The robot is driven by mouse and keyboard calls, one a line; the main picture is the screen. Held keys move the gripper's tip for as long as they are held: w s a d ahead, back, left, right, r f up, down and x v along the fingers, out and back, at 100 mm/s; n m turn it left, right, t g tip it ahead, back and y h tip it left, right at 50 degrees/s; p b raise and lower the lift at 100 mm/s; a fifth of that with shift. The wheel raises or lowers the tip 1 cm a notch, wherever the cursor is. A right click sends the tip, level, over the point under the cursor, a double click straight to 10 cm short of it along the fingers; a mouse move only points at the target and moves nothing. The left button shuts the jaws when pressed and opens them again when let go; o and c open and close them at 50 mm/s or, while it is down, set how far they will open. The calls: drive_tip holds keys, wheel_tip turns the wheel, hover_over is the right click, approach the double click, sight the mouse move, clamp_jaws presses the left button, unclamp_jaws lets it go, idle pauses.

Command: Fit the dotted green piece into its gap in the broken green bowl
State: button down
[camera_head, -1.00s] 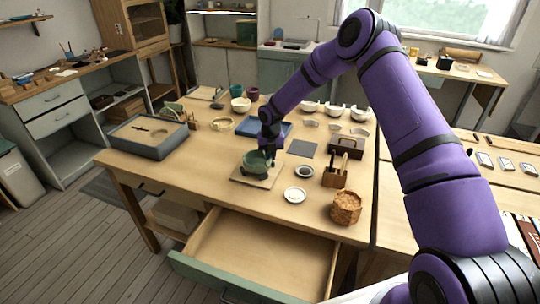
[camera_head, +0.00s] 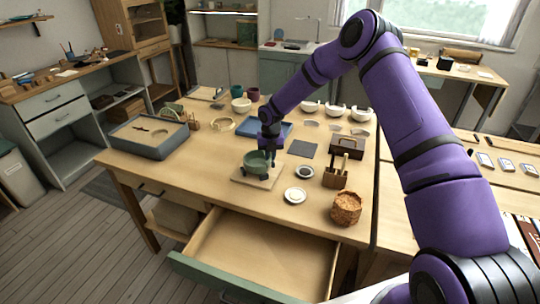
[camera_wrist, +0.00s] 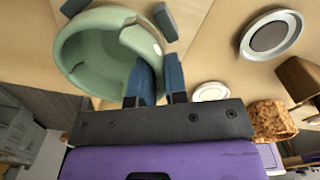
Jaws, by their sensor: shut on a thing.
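The broken green bowl (camera_head: 256,163) stands on a pale square board (camera_head: 245,178) near the front of the table. It also shows large in the wrist view (camera_wrist: 90,58), open side toward the camera. My gripper (camera_head: 268,157) is at the bowl's right side; in the wrist view its blue fingers (camera_wrist: 159,68) reach the bowl's right rim. They are shut on the dotted green piece (camera_wrist: 143,40), whose pale dot shows just beyond the fingertips. The piece lies along the rim; the fingers hide part of it, and I cannot tell whether it is fully seated.
Dark grey blocks (camera_wrist: 166,21) stand close around the bowl. A small white dish (camera_head: 295,195), a round dish with a dark centre (camera_head: 305,172), a wooden tool holder (camera_head: 335,179) and a woven basket (camera_head: 346,208) stand to the right. An open drawer (camera_head: 262,254) juts out in front.

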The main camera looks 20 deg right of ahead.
drive_tip(key=shift+f, duration=0.6)
idle(2.8)
drive_tip(key=c, duration=0.6)
unclamp_jaws()
drive_tip(key=shift+r, duration=0.1)
drive_tip(key=shift+r, duration=2.9)
